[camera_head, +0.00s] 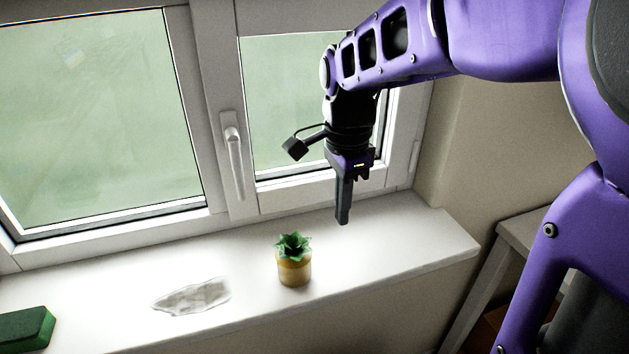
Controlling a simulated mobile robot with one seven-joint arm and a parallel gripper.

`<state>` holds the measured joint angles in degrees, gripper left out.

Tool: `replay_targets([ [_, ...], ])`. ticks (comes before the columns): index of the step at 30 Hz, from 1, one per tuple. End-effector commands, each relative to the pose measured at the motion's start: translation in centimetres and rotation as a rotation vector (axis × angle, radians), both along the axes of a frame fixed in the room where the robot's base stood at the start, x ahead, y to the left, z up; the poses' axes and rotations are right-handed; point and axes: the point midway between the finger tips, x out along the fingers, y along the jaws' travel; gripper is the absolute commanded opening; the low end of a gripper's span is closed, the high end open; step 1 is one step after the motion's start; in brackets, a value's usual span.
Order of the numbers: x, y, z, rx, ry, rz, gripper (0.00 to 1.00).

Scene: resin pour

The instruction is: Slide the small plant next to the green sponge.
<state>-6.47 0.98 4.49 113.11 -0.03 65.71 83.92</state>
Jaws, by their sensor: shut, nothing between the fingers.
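The small plant (294,261) is a green succulent in a yellowish-tan pot. It stands upright on the white windowsill (390,254), right of the middle of the sill. The green sponge (27,329) lies at the far left of the sill, cut off by the picture's edge. My gripper (343,219) points down, shut and empty, above the sill to the right of the plant and apart from it.
A clear, crumpled-looking flat patch (192,297) lies on the sill between the plant and the sponge; I cannot tell what it is. A window with a white handle (233,160) stands behind. The sill's right end is bare.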

Motion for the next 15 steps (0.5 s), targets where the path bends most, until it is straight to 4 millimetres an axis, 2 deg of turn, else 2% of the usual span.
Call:
replay_targets([
  [5,-0.3,0.1,-1.6,-0.003,0.007,-0.02,0.0],
  [15,-0.3,0.1,-8.7,-0.002,0.01,-0.018,0.0],
])
